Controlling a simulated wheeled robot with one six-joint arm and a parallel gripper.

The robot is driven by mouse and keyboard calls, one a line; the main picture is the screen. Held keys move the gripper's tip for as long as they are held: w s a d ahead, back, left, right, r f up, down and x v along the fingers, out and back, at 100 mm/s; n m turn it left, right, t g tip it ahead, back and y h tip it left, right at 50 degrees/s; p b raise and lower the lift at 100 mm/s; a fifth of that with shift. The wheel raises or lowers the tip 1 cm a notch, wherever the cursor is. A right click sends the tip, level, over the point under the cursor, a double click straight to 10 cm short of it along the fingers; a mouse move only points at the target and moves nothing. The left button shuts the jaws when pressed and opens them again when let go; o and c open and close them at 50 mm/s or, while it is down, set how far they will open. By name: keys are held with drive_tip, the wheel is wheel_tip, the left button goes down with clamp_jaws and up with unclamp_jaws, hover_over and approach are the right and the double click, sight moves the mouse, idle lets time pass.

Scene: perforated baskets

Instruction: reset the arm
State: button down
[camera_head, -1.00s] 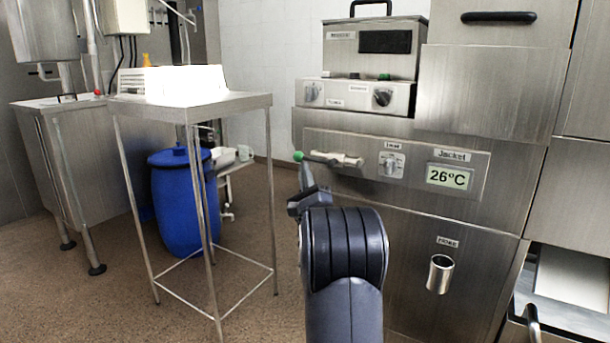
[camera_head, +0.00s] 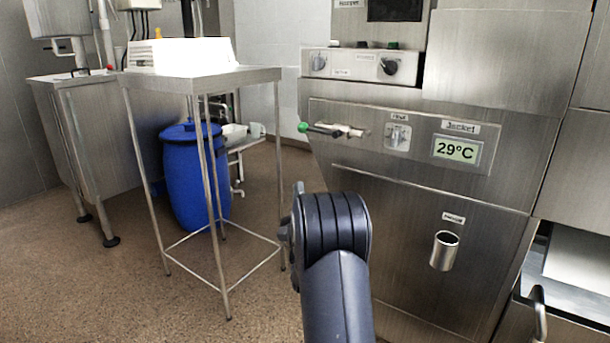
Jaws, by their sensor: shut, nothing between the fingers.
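My arm (camera_head: 332,245) rises from the bottom middle, its dark ribbed joint in front of the steel machine. Only a small grey tip of my gripper (camera_head: 299,188) shows past the left of that joint; the rest is hidden behind it. The gripper is shut and holds nothing that I can see. It is below the green-knobbed lever (camera_head: 333,130) on the machine front, apart from it in the picture.
The steel machine (camera_head: 400,185) fills the right, with a display (camera_head: 456,149) reading 29°C and a metal cup-like fitting (camera_head: 444,250). A steel table (camera_head: 200,80) bearing a white box (camera_head: 182,56) stands left. A blue barrel (camera_head: 190,180) is behind it. Floor is clear front left.

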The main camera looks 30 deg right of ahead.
drive_tip(key=shift+a+f, duration=0.2)
drive_tip(key=shift+f, duration=0.1)
drive_tip(key=shift+d+r, duration=0.1)
